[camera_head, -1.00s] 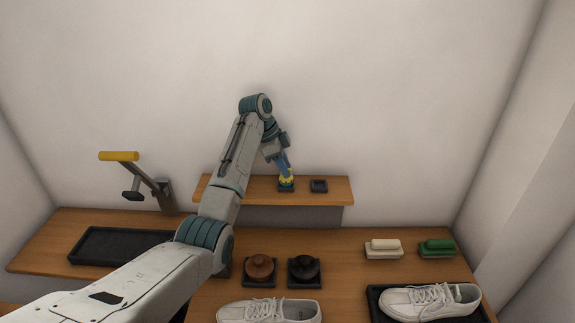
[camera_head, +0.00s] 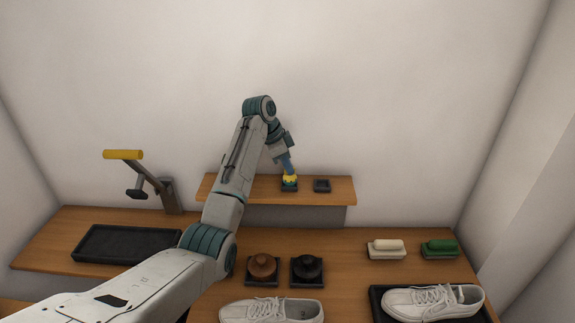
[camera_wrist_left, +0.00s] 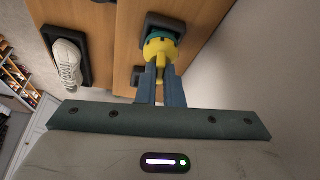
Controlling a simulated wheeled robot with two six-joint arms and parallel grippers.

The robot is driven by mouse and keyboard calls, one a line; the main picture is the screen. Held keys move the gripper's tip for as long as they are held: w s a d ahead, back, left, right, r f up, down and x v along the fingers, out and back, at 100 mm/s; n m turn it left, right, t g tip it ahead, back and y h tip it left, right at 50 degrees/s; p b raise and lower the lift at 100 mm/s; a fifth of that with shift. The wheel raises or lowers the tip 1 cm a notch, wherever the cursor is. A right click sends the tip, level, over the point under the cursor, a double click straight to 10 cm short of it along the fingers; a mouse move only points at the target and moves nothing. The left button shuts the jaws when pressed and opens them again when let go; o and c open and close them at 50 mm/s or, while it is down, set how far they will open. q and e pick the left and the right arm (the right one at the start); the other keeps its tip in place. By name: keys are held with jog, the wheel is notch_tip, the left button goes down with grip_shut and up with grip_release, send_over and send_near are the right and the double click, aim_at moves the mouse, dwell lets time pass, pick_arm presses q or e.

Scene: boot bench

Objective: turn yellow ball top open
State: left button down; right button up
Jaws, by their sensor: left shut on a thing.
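The yellow ball top (camera_head: 290,178) sits on a small dark base on the raised wooden shelf. In the left wrist view the yellow ball top (camera_wrist_left: 165,47) shows a teal part on its far side, against a dark square base. My left gripper (camera_head: 289,172) comes down onto it from above, tilted. In the left wrist view my left gripper (camera_wrist_left: 161,72) has its two blue fingers shut on a narrow yellow piece of the top. Whether the top is turned open cannot be told. My right gripper is not in view.
A small empty dark holder (camera_head: 322,186) stands right of the ball top on the shelf (camera_head: 342,192). Below are a brown pot (camera_head: 263,266), a black pot (camera_head: 307,267), two brushes (camera_head: 387,247) and white shoes (camera_head: 265,311). A yellow-handled lever (camera_head: 123,155) stands left beside a black tray (camera_head: 128,230).

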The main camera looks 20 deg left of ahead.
pick_arm(q)
jog(key=n, duration=0.2)
jog(key=n+t, duration=0.1)
jog(key=n, duration=0.1)
jog(key=shift+s+d+t+y, duration=0.1)
jog(key=shift+t+y, duration=0.2)
jog(key=shift+y, duration=0.1)
dwell(0.9)
jog(key=c, duration=1.5)
grip_release()
jog(key=shift+c, duration=0.2)
